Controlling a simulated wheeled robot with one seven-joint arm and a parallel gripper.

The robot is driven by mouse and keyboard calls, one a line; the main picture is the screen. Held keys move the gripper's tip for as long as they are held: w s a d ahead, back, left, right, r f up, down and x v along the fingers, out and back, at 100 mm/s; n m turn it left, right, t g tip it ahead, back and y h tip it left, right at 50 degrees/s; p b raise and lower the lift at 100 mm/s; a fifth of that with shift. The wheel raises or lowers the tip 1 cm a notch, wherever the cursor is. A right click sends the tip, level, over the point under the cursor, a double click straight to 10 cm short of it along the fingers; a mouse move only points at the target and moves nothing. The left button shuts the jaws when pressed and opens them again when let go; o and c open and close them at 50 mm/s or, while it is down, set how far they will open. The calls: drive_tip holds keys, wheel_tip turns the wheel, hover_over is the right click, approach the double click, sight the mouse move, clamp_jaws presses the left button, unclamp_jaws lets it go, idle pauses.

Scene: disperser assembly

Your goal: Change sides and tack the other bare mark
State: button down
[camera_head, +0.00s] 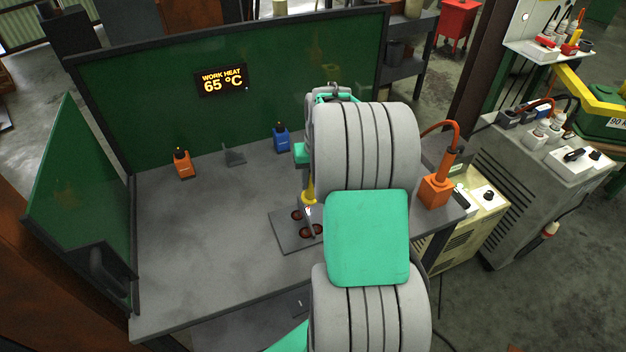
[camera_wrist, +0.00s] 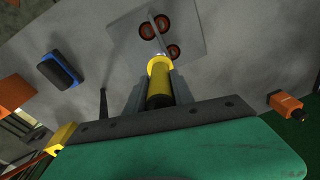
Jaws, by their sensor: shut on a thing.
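A grey base plate (camera_head: 283,240) lies on the bench with several red-ringed dark marks. In the wrist view the plate (camera_wrist: 188,17) shows three ringed marks (camera_wrist: 173,51) around a thin grey fin (camera_wrist: 158,40). My gripper (camera_wrist: 158,92) is shut on a yellow and black tool (camera_wrist: 160,72). The tool's front end is over the plate's near part, close to the fin and the nearest mark. I cannot tell whether its tip touches. In the head view the yellow tool (camera_head: 308,190) points down at the plate; my arm hides most of the gripper and the plate's right part.
An orange block (camera_head: 184,165), a grey angled piece (camera_head: 233,155) and a blue block (camera_head: 281,138) stand toward the back. An orange holder (camera_head: 436,190) with a cable is at the right edge. The sign (camera_head: 221,81) reads 65 °C. The bench's left half is mostly clear.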

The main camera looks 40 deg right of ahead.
idle(0.4)
wheel_tip(320, 180, up, 9)
drive_tip(key=p, duration=0.6)
idle(0.3)
